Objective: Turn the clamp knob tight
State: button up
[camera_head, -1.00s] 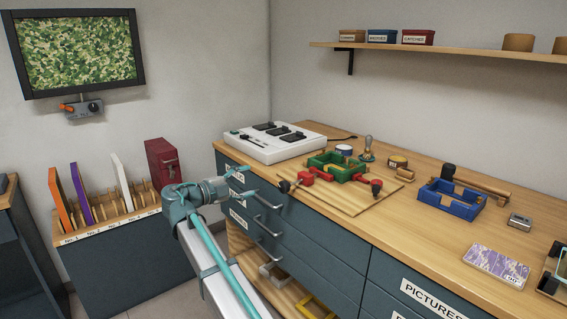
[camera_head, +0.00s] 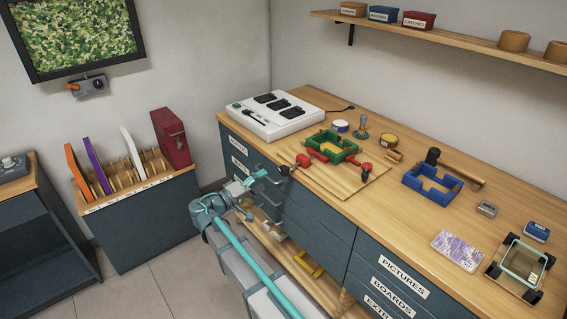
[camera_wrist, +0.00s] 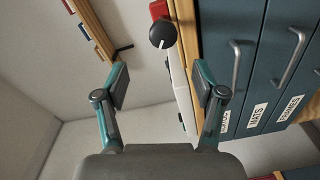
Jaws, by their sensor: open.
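A red clamp (camera_head: 303,160) sits at the front left edge of the board on the bench, with a dark knob (camera_head: 285,170) at its outer end over the bench edge. In the wrist view the knob (camera_wrist: 162,34) is round and black with a white line, and the red clamp body shows just above it. My gripper (camera_head: 268,188) is open and empty in front of the drawers, below the knob. In the wrist view the open fingers (camera_wrist: 160,83) are apart, with the knob beyond them and not touched.
A white console (camera_head: 275,115) stands at the left. Drawer handles (camera_head: 271,211) stick out near my gripper. Floor is clear at the left.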

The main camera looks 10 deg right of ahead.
aim_at(282, 172)
jog(key=w+d+n, duration=0.1)
jog(key=d+n, duration=0.2)
jog(key=n, duration=0.2)
jog(key=w+d+n+p, duration=0.1)
jog(key=w+d+n, duration=0.1)
jog(key=n, duration=0.3)
jog(key=w+d+n+p, duration=0.1)
jog(key=w+d+n, duration=0.1)
jog(key=d+n, duration=0.2)
jog(key=shift+w+d+f+n, duration=0.15)
jog(key=shift+f+n, duration=0.15)
jog(key=shift+n, duration=0.7)
jog(key=c, duration=1.1)
jog(key=shift+c, duration=0.2)
